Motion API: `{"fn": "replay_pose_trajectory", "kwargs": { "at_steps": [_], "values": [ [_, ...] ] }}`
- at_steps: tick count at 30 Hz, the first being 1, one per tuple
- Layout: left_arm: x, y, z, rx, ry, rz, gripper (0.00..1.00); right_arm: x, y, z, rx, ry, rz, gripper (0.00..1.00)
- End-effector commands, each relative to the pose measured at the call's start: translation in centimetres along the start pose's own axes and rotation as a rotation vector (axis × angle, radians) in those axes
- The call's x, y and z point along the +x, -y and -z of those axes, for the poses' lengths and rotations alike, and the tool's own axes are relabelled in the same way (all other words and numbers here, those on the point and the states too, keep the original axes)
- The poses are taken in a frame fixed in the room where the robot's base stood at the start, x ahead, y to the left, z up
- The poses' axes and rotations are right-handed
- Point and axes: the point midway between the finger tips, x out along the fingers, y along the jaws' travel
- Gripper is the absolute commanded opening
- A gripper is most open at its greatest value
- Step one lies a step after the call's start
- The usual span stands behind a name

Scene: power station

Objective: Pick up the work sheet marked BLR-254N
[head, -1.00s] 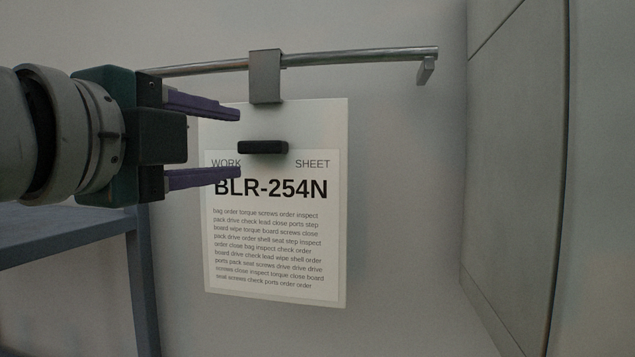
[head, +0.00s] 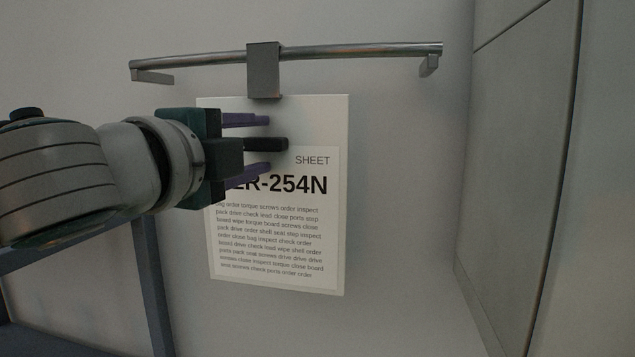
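The white work sheet (head: 270,235) marked BLR-254N hangs against the wall from a grey clip or hook (head: 263,70) on a metal rail. A black handle (head: 277,144) sticks out from the sheet's upper part. My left gripper (head: 269,144) comes in from the left with its purple fingers apart, one above and one below the handle. A gap shows between each finger and the handle. The gripper covers the word WORK and the start of the marking. My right gripper does not show.
The metal rail (head: 350,50) runs across the wall above the sheet. A tall grey cabinet or panel (head: 515,180) stands at the right. A blue-grey frame (head: 152,285) stands at the lower left. The wall between sheet and panel is bare.

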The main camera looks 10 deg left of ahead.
Motion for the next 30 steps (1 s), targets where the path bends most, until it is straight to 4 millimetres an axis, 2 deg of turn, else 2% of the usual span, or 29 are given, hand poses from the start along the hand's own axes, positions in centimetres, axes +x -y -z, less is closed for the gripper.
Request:
{"fn": "replay_pose_trajectory", "kwargs": {
  "at_steps": [2, 15, 30],
  "values": [
    [-0.01, -0.01, -0.01, 0.000, 0.000, 0.000, 0.47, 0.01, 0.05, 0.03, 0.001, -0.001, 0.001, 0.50],
    [-0.03, -0.01, -0.01, 0.000, 0.000, -0.001, 0.00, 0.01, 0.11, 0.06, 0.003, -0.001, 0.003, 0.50],
    [-0.04, -0.02, -0.01, 0.000, 0.000, -0.001, 0.00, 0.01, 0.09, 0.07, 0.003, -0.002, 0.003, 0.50]
  ]
}}
